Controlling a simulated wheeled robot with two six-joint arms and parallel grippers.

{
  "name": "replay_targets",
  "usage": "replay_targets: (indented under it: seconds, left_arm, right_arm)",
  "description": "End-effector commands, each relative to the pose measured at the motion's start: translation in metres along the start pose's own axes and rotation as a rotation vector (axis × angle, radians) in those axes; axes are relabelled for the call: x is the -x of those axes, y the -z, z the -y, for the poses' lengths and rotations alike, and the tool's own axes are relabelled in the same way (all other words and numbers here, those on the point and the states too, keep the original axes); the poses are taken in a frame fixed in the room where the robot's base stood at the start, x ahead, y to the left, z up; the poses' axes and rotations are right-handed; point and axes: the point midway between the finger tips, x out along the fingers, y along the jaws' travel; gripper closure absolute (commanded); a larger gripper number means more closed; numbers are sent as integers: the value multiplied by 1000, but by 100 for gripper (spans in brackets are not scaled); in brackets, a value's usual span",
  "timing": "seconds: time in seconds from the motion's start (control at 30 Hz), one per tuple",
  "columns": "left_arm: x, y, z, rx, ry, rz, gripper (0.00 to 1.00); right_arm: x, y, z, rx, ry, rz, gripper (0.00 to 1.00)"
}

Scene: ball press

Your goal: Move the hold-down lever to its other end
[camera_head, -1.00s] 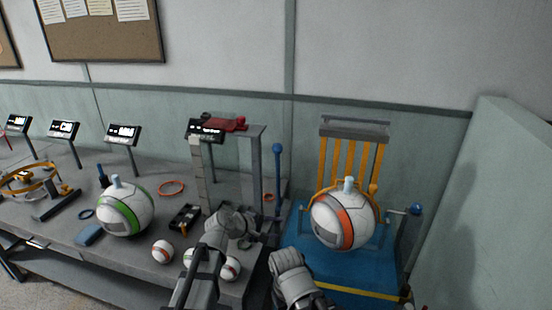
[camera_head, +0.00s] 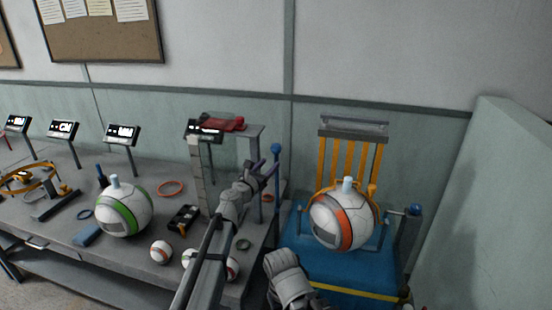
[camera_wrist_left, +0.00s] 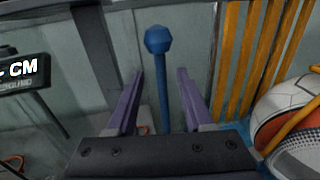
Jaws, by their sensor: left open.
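An upright blue lever with a round knob (camera_head: 277,149) stands at the left side of the blue press base (camera_head: 350,272). It also shows in the left wrist view (camera_wrist_left: 158,40), where its rod runs down between my finger tips. My left gripper (camera_head: 266,172) is open, with one finger on each side of the rod in that picture, below the knob. I cannot tell whether a finger touches it. A white ball with an orange band (camera_head: 343,219) sits in the press in front of yellow bars. The fingers of my right gripper are not seen.
A second lever with a blue knob (camera_head: 415,209) is at the press's right side. The grey table (camera_head: 60,225) holds a green-banded ball (camera_head: 124,209), small balls, rings and a grey stand (camera_head: 255,155) with a red part, close left of my gripper.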

Motion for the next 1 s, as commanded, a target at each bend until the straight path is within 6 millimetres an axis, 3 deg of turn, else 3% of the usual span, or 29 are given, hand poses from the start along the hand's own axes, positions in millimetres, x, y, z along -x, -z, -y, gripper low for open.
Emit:
replay_targets:
  seconds: [0.4, 0.7, 1.0]
  left_arm:
    - [-62, 0, 0, -2, 2, 0, 48]
    - [-65, 0, 0, -3, 1, 0, 48]
    - [-65, 0, 0, -3, 1, 0, 80]
  right_arm:
    - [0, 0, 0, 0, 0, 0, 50]
    - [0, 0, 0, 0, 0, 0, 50]
    - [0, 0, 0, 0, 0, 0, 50]
